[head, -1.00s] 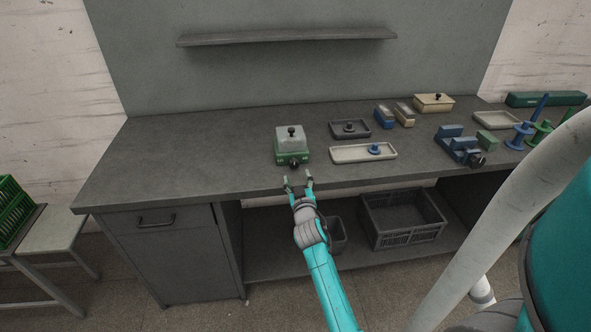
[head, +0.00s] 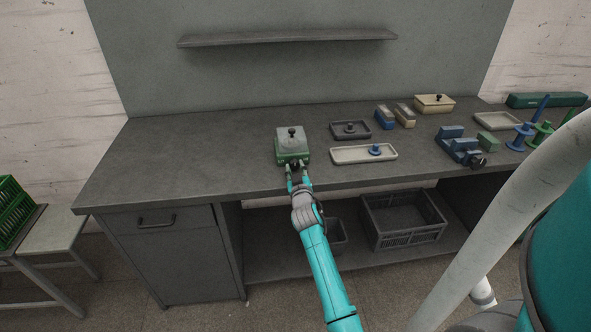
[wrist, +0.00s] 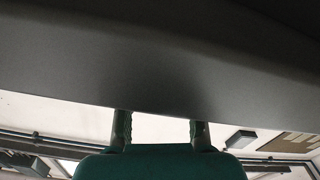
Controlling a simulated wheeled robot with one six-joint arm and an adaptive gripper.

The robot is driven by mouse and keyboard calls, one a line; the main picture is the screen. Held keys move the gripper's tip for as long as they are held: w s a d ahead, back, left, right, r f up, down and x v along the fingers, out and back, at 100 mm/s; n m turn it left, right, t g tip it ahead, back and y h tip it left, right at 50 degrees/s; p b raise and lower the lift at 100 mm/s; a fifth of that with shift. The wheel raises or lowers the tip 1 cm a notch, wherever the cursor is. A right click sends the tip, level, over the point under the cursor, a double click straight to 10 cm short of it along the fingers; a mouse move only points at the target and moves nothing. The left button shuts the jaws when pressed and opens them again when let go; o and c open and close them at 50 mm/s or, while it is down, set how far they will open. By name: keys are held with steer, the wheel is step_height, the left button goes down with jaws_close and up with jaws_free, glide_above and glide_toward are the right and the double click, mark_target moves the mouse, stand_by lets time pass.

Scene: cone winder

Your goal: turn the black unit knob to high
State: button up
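The green unit (head: 292,146) with a pale cover stands on the bench in the head view. A black knob (head: 295,164) is on its front face, and a second small black knob (head: 291,132) sits on top of the cover. My gripper (head: 297,174) is in front of the unit with its fingers apart, at the front knob. I cannot tell whether the fingers touch it. In the wrist view the two fingers (wrist: 161,128) show apart, partly hidden by a green body; the knob is not visible there.
A pale tray (head: 345,156) and a dark tray (head: 338,133) lie right of the unit. A blue device (head: 456,143) with another black knob stands farther right. The bench top (head: 200,150) left of the unit is clear.

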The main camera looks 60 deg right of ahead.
steer(key=shift+c, duration=0.8)
steer(key=shift+m, duration=0.3)
steer(key=m, duration=0.3)
steer(key=shift+m, duration=1.9)
steer(key=o, duration=1.2)
steer(key=shift+c, duration=0.2)
